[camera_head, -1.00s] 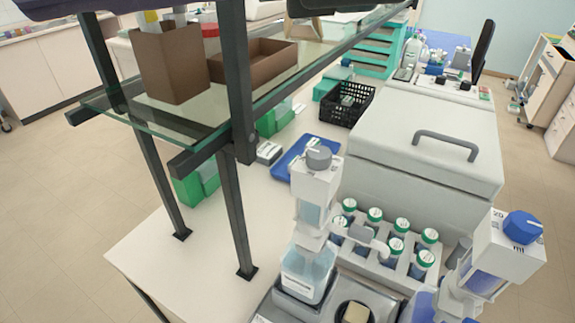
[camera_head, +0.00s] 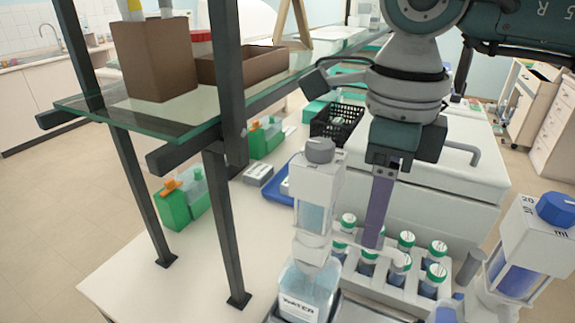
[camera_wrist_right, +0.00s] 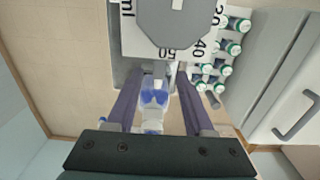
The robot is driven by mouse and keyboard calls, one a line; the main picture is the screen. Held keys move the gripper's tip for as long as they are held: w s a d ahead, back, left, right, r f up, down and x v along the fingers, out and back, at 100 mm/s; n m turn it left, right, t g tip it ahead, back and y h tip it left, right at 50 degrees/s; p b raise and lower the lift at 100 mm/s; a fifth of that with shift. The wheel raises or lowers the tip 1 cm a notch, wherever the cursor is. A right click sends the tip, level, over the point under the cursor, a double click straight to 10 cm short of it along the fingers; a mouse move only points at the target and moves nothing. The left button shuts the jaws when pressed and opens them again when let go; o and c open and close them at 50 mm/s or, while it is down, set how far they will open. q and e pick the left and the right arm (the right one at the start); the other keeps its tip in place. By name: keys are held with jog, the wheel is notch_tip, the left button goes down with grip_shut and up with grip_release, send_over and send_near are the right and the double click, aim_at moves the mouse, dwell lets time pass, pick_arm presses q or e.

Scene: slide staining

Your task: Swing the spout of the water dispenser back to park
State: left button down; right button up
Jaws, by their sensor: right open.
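The water dispenser (camera_head: 316,190) stands upright at the front centre in the head view, with a grey knob on top and a clear bottle labelled water below. Its pale spout (camera_head: 392,257) reaches right over the vials. My right gripper (camera_head: 374,243) points down, to the right of the dispenser. One purple finger hides part of the spout; contact cannot be told. In the right wrist view the gripper (camera_wrist_right: 167,70) has both fingers apart, under the dispenser's knob (camera_wrist_right: 176,20). A clear object with blue parts (camera_wrist_right: 154,95) shows between the fingers. My left gripper is out of view.
Several green-capped vials (camera_head: 437,249) stand in a rack behind the spout. A blue-knobbed dispenser (camera_head: 520,255) is at the right. A glass shelf (camera_head: 205,105) on dark posts is at the left. A grey lidded machine (camera_head: 475,185) is behind the gripper.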

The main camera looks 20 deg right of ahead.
jog(key=shift+f, duration=1.3)
grip_shut()
dwell(0.5)
